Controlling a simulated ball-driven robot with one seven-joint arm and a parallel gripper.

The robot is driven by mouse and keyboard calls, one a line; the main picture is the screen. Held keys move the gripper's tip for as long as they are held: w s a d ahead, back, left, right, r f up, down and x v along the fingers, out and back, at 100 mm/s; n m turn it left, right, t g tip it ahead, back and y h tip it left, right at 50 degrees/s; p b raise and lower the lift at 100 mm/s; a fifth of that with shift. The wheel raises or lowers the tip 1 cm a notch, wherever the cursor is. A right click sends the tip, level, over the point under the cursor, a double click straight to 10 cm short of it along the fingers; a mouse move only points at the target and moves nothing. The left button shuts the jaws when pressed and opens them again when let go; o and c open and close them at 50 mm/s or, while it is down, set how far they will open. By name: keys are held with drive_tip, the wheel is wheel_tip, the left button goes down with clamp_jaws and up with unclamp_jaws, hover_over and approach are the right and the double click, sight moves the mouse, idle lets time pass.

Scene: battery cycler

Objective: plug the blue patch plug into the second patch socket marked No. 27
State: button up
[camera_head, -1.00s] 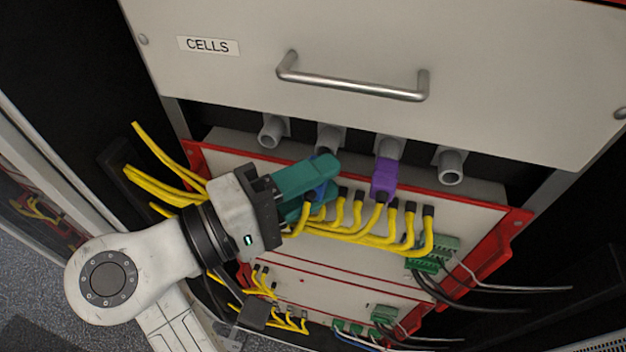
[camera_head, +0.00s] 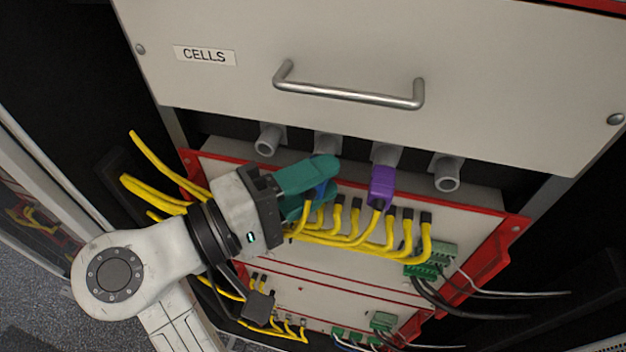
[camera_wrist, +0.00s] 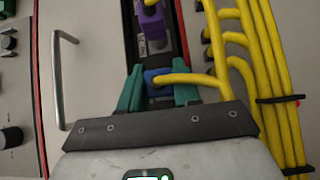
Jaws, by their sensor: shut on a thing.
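My gripper (camera_head: 318,188) has teal fingers and is shut on the blue patch plug (camera_head: 320,192), of which only a small part shows between the fingers in the head view. In the wrist view the blue plug (camera_wrist: 157,80) sits between both fingertips, with a yellow cable running off it to the right. In the head view the plug is at the second grey round socket (camera_head: 328,144) from the left, which the fingers partly cover. Whether the plug is seated in it I cannot tell. No number 27 can be read.
A purple plug (camera_head: 382,186) sits in the third socket (camera_head: 387,155), just right of my fingers. The first socket (camera_head: 270,139) and fourth socket (camera_head: 447,172) are empty. Yellow cables (camera_head: 345,240) run just below. The CELLS drawer (camera_head: 480,60) with its metal handle (camera_head: 350,95) overhangs above.

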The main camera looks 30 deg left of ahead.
drive_tip(key=shift+w, duration=0.2)
drive_tip(key=o, duration=0.9)
drive_tip(key=b+v, duration=0.1)
drive_tip(key=v, duration=1)
